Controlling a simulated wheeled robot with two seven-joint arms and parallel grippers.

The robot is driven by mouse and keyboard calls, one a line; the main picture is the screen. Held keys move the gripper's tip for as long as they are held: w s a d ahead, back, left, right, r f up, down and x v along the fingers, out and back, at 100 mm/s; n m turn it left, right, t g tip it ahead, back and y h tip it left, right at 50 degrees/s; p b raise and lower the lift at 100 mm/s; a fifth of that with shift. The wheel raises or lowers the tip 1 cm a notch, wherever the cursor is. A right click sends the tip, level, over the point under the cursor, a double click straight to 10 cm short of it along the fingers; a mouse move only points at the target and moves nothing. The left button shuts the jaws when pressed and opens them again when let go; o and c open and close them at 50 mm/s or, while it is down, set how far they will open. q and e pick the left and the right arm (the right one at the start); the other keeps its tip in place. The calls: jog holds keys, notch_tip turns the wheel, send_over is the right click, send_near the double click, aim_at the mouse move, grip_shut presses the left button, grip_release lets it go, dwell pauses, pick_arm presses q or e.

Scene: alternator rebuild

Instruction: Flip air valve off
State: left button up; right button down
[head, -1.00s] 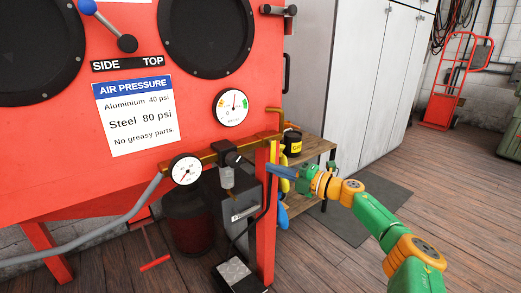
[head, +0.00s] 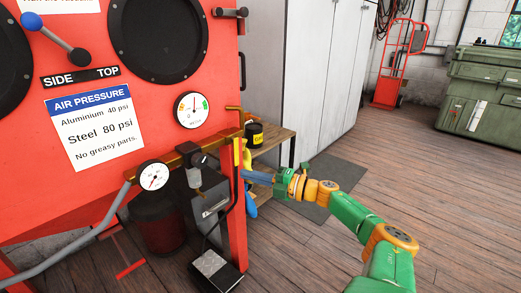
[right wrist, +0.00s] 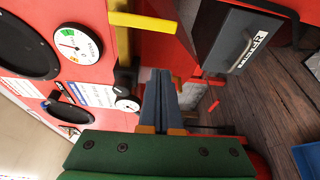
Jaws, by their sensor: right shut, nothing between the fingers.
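The air valve's yellow lever (head: 238,153) hangs down from the right end of the brass air pipe (head: 178,158) on the red cabinet. In the right wrist view the lever (right wrist: 143,22) lies across the brass pipe (right wrist: 125,75), roughly at right angles to it. My right gripper (head: 247,174) is to the right of the cabinet's front leg, just below and beside the lever. In the right wrist view its blue-grey fingers (right wrist: 160,72) are together and empty, with a visible gap to the lever. My left gripper is not in view.
A pressure gauge (head: 154,176) and a regulator (head: 195,176) sit along the pipe. The red front leg (head: 238,235) stands close to my right fingers. Behind is a wooden shelf (head: 275,143) with a black-and-yellow can (head: 254,135).

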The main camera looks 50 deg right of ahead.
jog(key=v, duration=0.3)
jog(key=shift+s+r+p, duration=0.1)
jog(key=shift+s+p, duration=0.2)
jog(key=shift+p, duration=0.1)
